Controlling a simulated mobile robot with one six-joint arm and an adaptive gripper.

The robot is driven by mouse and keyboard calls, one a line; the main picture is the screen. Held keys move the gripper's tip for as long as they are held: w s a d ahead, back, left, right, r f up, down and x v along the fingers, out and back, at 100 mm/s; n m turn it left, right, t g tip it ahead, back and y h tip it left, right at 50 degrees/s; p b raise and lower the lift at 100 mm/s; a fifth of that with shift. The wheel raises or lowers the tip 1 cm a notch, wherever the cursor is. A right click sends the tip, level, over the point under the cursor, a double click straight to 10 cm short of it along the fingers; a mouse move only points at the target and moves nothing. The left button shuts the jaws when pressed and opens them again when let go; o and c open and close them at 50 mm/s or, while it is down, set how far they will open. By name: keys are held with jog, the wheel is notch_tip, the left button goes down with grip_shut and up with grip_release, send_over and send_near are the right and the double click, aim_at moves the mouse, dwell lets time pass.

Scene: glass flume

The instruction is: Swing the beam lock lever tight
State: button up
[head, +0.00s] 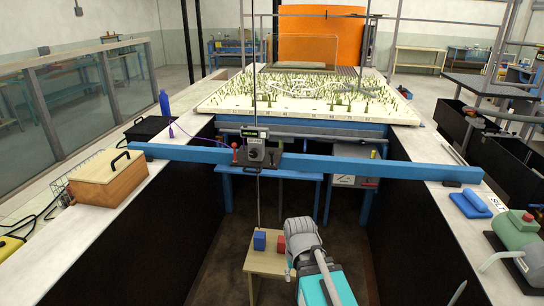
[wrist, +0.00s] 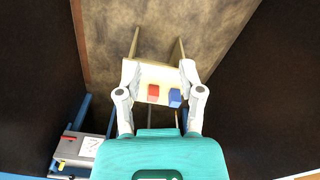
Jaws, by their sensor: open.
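A blue beam (head: 400,169) spans the flume from wall to wall. A dark carriage (head: 257,154) sits on it left of centre, with a small label plate above. A thin upright lever with a red knob (head: 235,145) stands at the carriage's left side; I take it for the beam lock lever. How tight it is cannot be told. My gripper (wrist: 158,72) is open and empty in the wrist view, its white fingers spread over a small table. In the head view my arm is low in front of the beam, well apart from the lever. The wrist view shows no lever.
The small wooden table (head: 262,268) bears a blue block (head: 259,241) and a red block (head: 281,243). A thin vertical rod (head: 259,200) runs down from the carriage. A grey box (head: 355,172) stands behind the beam. A wooden box (head: 108,178) sits on the left wall top.

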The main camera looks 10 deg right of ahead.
aim_at(272, 156)
jog(key=w+r+m+p, duration=0.2)
jog(key=w+r+p, duration=0.8)
jog(key=w, duration=0.4)
jog(key=w+r+m+p, duration=0.1)
jog(key=w+r+p, duration=0.9)
jog(key=w, duration=0.5)
jog(key=w+r+m+p, duration=0.2)
jog(key=w+r+p, duration=0.7)
jog(key=w, duration=0.6)
jog(key=shift+d+r+m+y+p, duration=0.3)
jog(key=shift+d+r+p, duration=0.1)
jog(key=shift+r, duration=0.3)
jog(key=shift+f, duration=0.2)
jog(key=f+b, duration=0.9)
jog(key=a+f+b, duration=0.1)
jog(key=f+b, duration=0.3)
jog(key=shift+w+f+b, duration=0.2)
jog(key=shift+w+b, duration=0.1)
jog(key=shift+b, duration=0.1)
grip_shut()
